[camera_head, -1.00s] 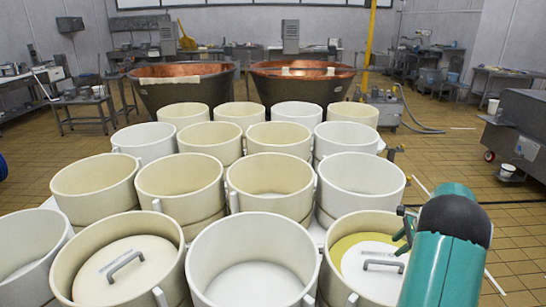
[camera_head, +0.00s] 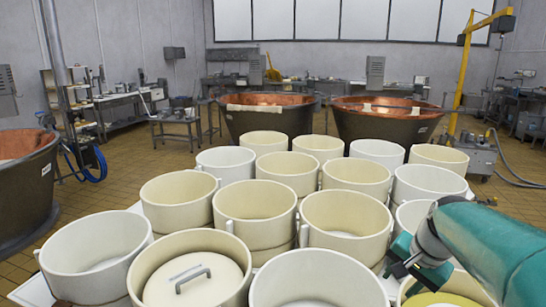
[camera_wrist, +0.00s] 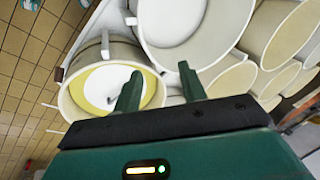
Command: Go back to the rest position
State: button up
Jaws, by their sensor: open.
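My gripper (camera_head: 404,261) is at the lower right of the head view, at the end of my teal arm, above the front right moulds. In the wrist view its two green fingers (camera_wrist: 160,92) stand apart with nothing between them. Beyond them is a cream mould (camera_wrist: 66,101) with a yellowish inside, a white lid and a handle. In the head view this mould (camera_head: 470,290) is mostly hidden behind my arm. A white empty mould (camera_head: 318,285) stands to its left.
Rows of cream and white moulds fill a white table (camera_head: 32,292). A lidded mould (camera_head: 150,262) is at the front left. Copper vats (camera_head: 265,115) (camera_head: 385,120) stand behind, another vat (camera_head: 28,185) at the left. A yellow hoist (camera_head: 466,65) stands at the right. Tiled floor (camera_head: 120,178) is open at the left.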

jog(key=s+a+n+t+h, duration=0.1)
jog(key=s+a+n, duration=0.8)
jog(key=s+a, duration=0.3)
jog(key=s, duration=0.3)
jog(key=shift+a+n+t, duration=0.3)
jog(key=shift+a+t, duration=0.1)
jog(key=shift+s, duration=0.1)
jog(key=shift+c, duration=0.6)
jog(key=shift+d, duration=0.15)
